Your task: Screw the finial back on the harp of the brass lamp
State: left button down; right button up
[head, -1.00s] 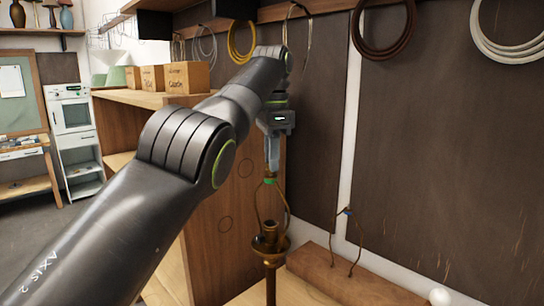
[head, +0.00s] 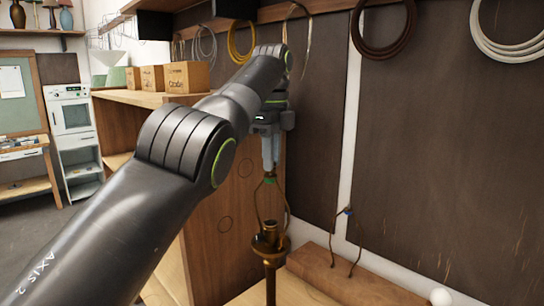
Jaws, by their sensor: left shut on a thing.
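The brass lamp (head: 270,244) stands upright below my left gripper, with its socket and cup in view. Its harp (head: 259,207) rises as a thin brass loop around the socket, with a green mark at its top. My left gripper (head: 270,170) points straight down over the harp's top, its fingers shut. The finial is mostly hidden between the fingertips, right at the harp's top; I cannot tell how far it is threaded. My right gripper is out of view.
A second wire harp with a blue tip (head: 347,211) stands at a wooden block (head: 335,278) on the right. A white ball (head: 440,297) lies near the lower right. Wooden shelving (head: 225,215) with small boxes (head: 188,77) is behind the arm. Cable coils hang on the wall.

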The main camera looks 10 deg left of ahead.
pick_arm(q)
jog(key=shift+m, duration=0.3)
jog(key=m, duration=0.7)
jog(key=shift+s+m, duration=0.1)
jog(key=shift+m, duration=0.3)
jog(key=c, duration=1.2)
grip_release()
jog(key=shift+a, duration=0.1)
jog(key=shift+o, duration=0.2)
